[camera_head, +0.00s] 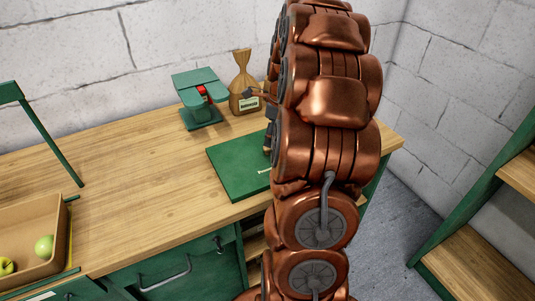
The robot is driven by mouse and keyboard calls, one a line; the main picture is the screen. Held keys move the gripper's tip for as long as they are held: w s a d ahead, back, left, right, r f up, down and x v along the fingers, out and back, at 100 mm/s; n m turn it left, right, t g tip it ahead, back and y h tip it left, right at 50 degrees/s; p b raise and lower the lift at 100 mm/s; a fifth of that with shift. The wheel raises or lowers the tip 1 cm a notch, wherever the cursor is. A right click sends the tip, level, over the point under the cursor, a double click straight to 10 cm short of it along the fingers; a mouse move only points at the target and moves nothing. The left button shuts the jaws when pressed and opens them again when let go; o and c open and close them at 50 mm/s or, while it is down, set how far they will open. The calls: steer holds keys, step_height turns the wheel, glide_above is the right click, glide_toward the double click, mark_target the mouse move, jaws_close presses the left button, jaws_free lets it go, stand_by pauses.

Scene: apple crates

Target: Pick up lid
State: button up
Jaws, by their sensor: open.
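The lid (232,168) is a flat dark green panel lying on the wooden workbench, near its front edge and right part. It has a small pale mark near its right side. My copper-coloured arm stands in front and hides the right part of the lid. My gripper (264,122) shows only in part at the arm's left edge, above and beside the lid. It is open; most of it is hidden behind the arm, and I cannot tell whether it touches the lid.
A green scale-like device (199,98) with a red part and a tied brown paper bag (243,93) stand behind the lid. A cardboard crate (30,238) with green apples sits at the left. Wooden shelving (478,262) stands at the right. The bench middle is clear.

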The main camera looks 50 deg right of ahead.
mark_target(268, 152)
steer(key=shift+w+a+f+p, duration=0.1)
steer(key=shift+w+f+p, duration=0.25)
steer(key=shift+f, duration=0.7)
steer(key=shift+w+f+p, duration=0.2)
steer(key=shift+f+p, duration=0.2)
steer(key=shift+f, duration=0.65)
steer(key=shift+w+a+f+p, duration=0.1)
steer(key=shift+w+f+p, duration=0.25)
steer(key=shift+f, duration=0.7)
jaws_close()
